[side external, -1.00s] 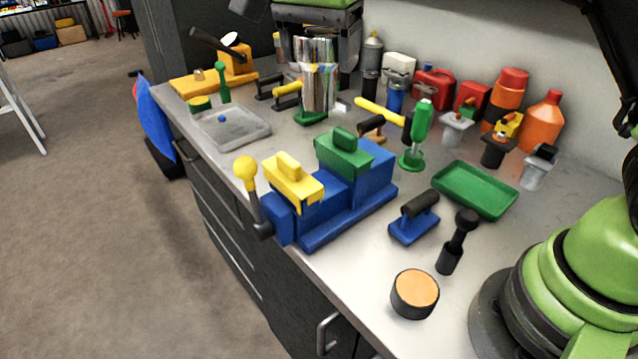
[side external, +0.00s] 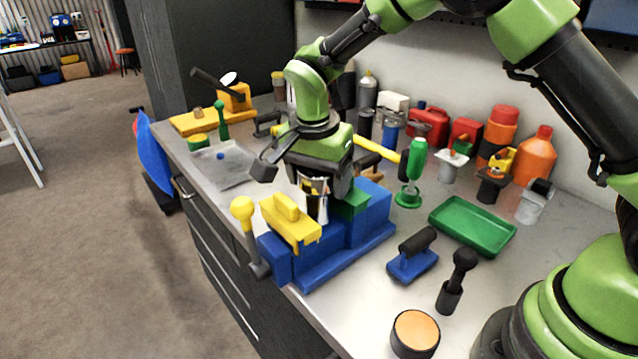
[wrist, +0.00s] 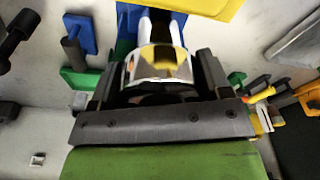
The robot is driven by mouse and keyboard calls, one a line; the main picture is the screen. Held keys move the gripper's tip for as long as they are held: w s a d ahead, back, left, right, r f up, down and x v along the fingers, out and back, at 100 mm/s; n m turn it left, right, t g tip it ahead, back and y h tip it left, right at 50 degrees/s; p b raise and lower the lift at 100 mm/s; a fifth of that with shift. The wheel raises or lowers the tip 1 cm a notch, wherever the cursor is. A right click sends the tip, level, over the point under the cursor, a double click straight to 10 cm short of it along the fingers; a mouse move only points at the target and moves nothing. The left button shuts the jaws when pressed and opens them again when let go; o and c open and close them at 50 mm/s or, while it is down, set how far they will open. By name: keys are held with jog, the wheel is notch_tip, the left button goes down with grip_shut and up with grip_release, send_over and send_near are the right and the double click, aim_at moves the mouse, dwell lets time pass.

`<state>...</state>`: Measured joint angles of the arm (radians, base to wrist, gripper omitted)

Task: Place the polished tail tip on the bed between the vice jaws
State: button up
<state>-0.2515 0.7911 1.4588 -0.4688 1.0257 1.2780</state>
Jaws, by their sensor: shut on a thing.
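The polished tail tip (side external: 317,207) is a shiny chrome cylinder. My gripper (side external: 318,188) is shut on it and holds it upright between the yellow jaw (side external: 290,222) and the green jaw (side external: 353,203) of the blue vice (side external: 340,252). In the wrist view the chrome tip (wrist: 160,66) sits between my two dark fingers, with the yellow jaw (wrist: 200,6) just beyond it. The tip's lower end is hidden behind the yellow jaw, so I cannot tell whether it touches the bed.
A yellow-knobbed lever (side external: 245,225) stands at the vice's left end. A green tray (side external: 472,222), a blue block with a black handle (side external: 413,257) and a green-handled tool (side external: 413,170) stand to the right. A grey tray (side external: 222,163) lies at the left.

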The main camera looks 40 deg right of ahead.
jog(key=shift+f, duration=0.55)
jog(key=o, duration=1.2)
jog(key=shift+f, duration=0.15)
